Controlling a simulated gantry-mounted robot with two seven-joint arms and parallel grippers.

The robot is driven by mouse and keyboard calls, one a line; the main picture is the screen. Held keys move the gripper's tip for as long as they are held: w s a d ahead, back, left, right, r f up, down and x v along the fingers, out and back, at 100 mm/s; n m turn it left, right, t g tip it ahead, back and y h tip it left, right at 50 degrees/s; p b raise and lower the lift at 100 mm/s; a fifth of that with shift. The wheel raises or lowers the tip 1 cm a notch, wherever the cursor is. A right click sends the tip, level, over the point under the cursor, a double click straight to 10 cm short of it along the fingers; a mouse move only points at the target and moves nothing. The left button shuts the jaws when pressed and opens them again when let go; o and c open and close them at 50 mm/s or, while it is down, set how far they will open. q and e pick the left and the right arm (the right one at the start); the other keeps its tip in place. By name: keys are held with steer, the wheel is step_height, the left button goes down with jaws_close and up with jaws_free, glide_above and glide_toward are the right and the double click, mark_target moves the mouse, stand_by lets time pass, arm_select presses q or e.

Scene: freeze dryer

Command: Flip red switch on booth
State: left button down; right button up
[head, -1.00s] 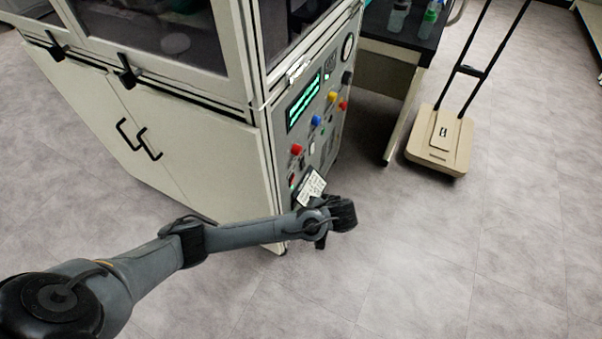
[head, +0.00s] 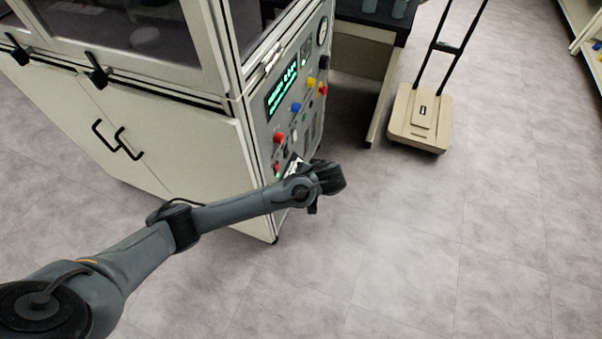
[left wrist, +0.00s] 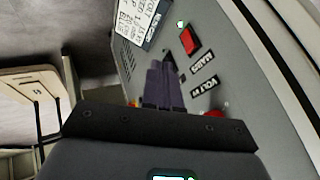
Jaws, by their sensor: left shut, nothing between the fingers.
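The booth is a cream cabinet with a grey control panel (head: 300,95) on its right side. In the left wrist view, the red rocker switch (left wrist: 190,40) sits on the panel near a small light and black label strips. My left gripper (left wrist: 167,62) is shut and empty. Its dark fingertips point at the panel, beside and slightly below the switch in that view; I cannot tell whether they touch the panel. In the head view, the left wrist is at the panel's lower part, and the fingers are mostly hidden there. My right gripper is in neither view.
Red, blue and yellow knobs (head: 296,108) and a green display (head: 281,91) are above the wrist. A white label card (left wrist: 139,20) is beside the switch. A beige wheeled platform (head: 420,118) stands right of a dark table. The floor in front is clear.

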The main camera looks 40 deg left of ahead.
mark_target(278, 169)
arm_select(q)
steer(key=w+a+f+b, duration=0.1)
steer(key=a+f+b, duration=0.4)
steer(key=a, duration=0.3)
steer(key=shift+a+f, duration=0.15)
steer(key=shift+f, duration=0.15)
